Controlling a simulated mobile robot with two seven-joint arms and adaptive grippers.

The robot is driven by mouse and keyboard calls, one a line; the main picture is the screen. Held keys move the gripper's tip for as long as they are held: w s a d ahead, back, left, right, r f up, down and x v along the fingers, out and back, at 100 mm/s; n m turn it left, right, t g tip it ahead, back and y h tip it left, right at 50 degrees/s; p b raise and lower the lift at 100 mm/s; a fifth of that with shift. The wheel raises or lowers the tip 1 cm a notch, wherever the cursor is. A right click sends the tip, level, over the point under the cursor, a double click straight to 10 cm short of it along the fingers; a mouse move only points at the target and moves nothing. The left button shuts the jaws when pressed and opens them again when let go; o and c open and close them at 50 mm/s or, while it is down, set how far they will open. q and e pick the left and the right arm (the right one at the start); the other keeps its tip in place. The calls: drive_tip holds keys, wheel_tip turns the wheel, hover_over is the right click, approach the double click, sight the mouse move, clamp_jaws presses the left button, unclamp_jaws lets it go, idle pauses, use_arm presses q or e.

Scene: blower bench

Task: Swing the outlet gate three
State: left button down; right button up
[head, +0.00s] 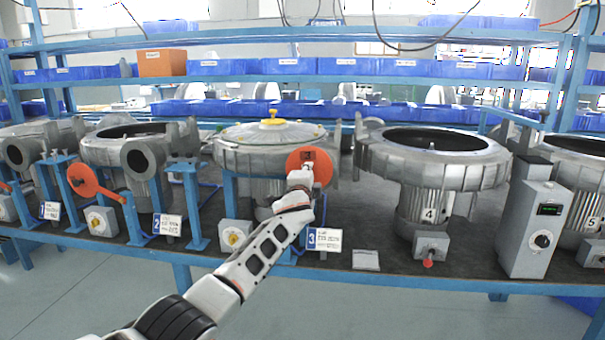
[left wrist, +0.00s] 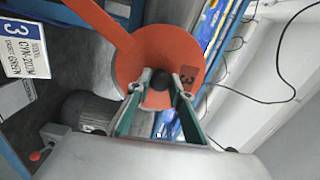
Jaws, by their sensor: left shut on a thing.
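The outlet gate three is an orange disc (head: 323,166) marked 3, in front of the middle blower (head: 240,150). In the left wrist view the disc (left wrist: 138,62) has an orange arm running to the upper left and a dark round knob (left wrist: 160,79) on its face. My left gripper (head: 302,172) is at the disc and hides part of it. In the left wrist view the left gripper's fingers (left wrist: 157,88) are shut on the knob, one on each side. The outlet opening behind the disc is not visible. My right gripper is in neither view.
Another orange gate (head: 82,180) is at blower two on the left. A number 3 sign (head: 325,240) stands right of my forearm. Blower four (head: 430,165) and a grey control box (head: 535,225) stand to the right. A flat plate (head: 366,260) lies near the bench edge.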

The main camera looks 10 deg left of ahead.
use_arm(q)
drive_tip(key=shift+d+f+m, duration=0.25)
drive_tip(key=shift+d+m, duration=0.25)
drive_tip(key=shift+d, duration=0.2)
drive_tip(key=c, duration=1.8)
unclamp_jaws()
drive_tip(key=shift+d+f, duration=0.1)
drive_tip(key=shift+f, duration=0.05)
drive_tip(key=s, duration=1.2)
drive_tip(key=shift+a, duration=0.25)
